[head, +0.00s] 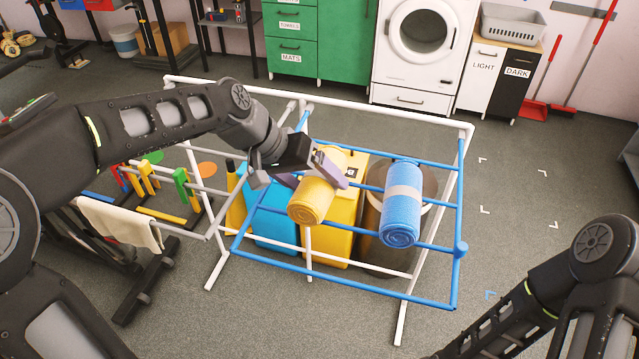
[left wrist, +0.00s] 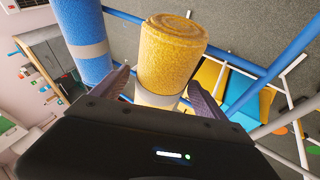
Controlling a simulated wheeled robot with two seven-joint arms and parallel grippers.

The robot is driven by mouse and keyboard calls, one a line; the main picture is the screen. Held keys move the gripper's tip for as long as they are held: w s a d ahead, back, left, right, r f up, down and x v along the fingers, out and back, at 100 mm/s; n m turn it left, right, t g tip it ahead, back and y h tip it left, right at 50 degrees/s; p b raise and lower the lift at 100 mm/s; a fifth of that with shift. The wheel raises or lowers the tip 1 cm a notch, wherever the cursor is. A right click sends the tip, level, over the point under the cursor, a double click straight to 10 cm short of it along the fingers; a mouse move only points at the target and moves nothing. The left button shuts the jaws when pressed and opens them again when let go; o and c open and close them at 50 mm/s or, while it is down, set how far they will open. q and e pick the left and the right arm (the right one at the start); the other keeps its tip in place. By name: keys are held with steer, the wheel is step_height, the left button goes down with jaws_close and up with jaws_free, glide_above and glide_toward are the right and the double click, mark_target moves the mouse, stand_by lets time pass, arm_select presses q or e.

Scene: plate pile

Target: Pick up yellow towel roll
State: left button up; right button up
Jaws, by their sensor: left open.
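The yellow towel roll (head: 312,202) lies on the blue bars of a rack, in the middle of the head view. A pale band wraps it, seen in the left wrist view, where the roll (left wrist: 170,55) stands between the two fingers. My left gripper (head: 318,172) is over the roll, open, with a finger on each side of it. The left wrist view shows both fingers (left wrist: 160,92) apart, with the roll between them. Whether they touch it I cannot tell. My right arm shows at the lower right of the head view, but its gripper is out of view.
A blue towel roll (head: 402,212) lies on the same rack (head: 452,255), close to the right of the yellow one. Yellow and blue containers (head: 272,225) stand below the bars. A cream cloth (head: 120,222) hangs at the left. Floor right of the rack is clear.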

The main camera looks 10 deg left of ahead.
mark_target(315, 175)
arm_select(q)
steer(key=shift+c, duration=0.3)
steer(key=c, duration=1.5)
steer(key=shift+c, duration=0.2)
step_height(315, 175, up, 10)
steer(key=shift+r, duration=0.1)
